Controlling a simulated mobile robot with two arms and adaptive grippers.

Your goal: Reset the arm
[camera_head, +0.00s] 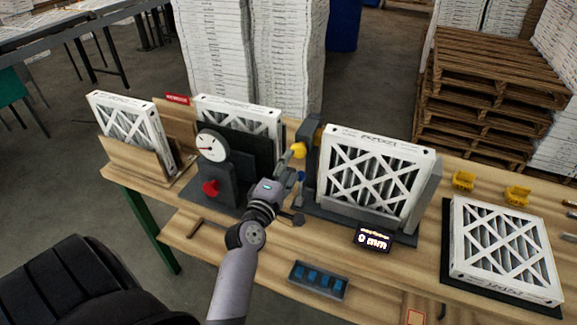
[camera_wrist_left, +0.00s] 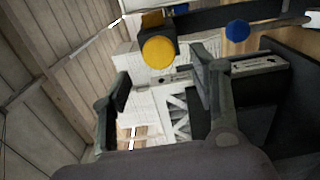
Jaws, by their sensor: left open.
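My left gripper (camera_head: 294,198) is open and empty. It is above the workbench, between the dial gauge (camera_head: 212,146) and the fixture holding an upright white-framed filter (camera_head: 372,180). In the left wrist view its two fingers (camera_wrist_left: 162,78) stand apart with nothing between them. A yellow knob (camera_wrist_left: 158,52) and a blue knob (camera_wrist_left: 238,30) show beyond the fingers. In the head view the yellow knob (camera_head: 298,150) and blue knob (camera_head: 301,176) are close to the gripper; I cannot tell whether it touches them. My right gripper is not in view.
A filter (camera_head: 505,250) lies on a black mat at the right; other filters stand upright at the left (camera_head: 130,128) and behind the gauge. A small display (camera_head: 373,238), a blue-celled tray (camera_head: 318,280) and yellow bins (camera_head: 464,180) are on the bench (camera_head: 245,258). Pallets (camera_head: 490,90) stand behind.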

